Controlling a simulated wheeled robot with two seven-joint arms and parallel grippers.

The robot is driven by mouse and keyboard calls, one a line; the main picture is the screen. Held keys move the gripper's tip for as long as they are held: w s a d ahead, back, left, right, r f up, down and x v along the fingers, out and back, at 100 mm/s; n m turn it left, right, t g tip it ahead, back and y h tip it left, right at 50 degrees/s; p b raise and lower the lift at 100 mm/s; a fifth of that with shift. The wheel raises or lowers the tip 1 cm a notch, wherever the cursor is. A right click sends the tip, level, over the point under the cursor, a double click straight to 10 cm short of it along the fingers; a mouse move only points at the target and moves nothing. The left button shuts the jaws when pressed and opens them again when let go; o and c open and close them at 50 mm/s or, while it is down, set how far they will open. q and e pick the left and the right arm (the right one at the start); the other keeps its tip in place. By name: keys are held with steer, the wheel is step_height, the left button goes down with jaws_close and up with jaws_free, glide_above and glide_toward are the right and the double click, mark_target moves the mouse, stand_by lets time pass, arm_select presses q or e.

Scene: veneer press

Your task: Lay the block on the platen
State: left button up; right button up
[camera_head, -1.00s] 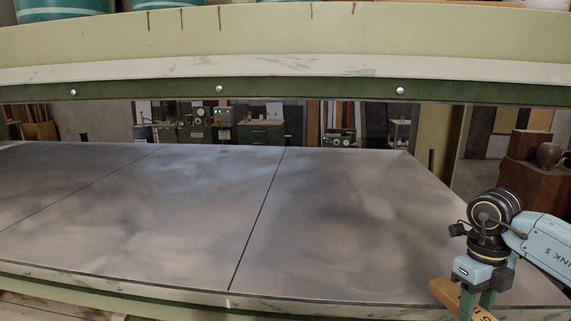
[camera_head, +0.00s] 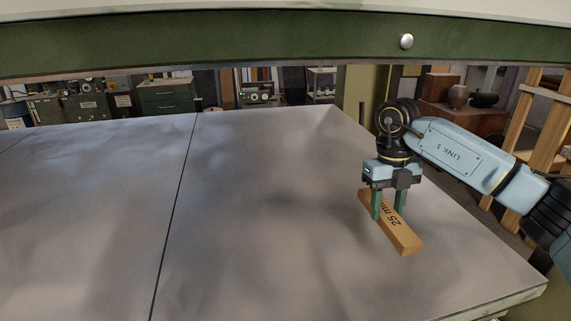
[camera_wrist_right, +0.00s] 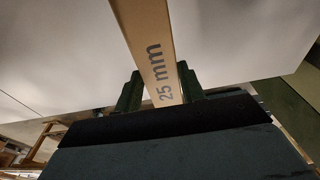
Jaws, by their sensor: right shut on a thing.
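The block (camera_head: 402,236) is a tan wooden bar marked "25 mm". My right gripper (camera_head: 389,209) is shut on it, one green finger on each side. The block also shows between the fingers in the right wrist view (camera_wrist_right: 148,45). The platen (camera_head: 260,220) is a wide grey metal plate with dark seams. The block is over the platen's right part in the head view; I cannot tell for sure whether it touches the surface. My left gripper is in neither view.
The press's green upper beam (camera_head: 250,42) with a round bolt crosses above the platen. A green post (camera_head: 360,92) stands behind the platen's far right corner. A wooden rack (camera_head: 540,125) stands at the right. The platen's middle and left are bare.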

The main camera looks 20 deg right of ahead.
steer(key=shift+s+f, duration=0.3)
steer(key=shift+f, duration=0.05)
step_height(320, 180, down, 4)
steer(key=shift+f, duration=0.9)
step_height(320, 180, down, 4)
steer(key=shift+w+r, duration=0.1)
steer(key=shift+r, duration=0.15)
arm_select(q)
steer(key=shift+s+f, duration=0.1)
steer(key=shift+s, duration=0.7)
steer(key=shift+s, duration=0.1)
arm_select(e)
steer(key=o, duration=1.1)
steer(key=shift+f, duration=0.1)
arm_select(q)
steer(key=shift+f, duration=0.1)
arm_select(e)
steer(key=shift+o, duration=0.2)
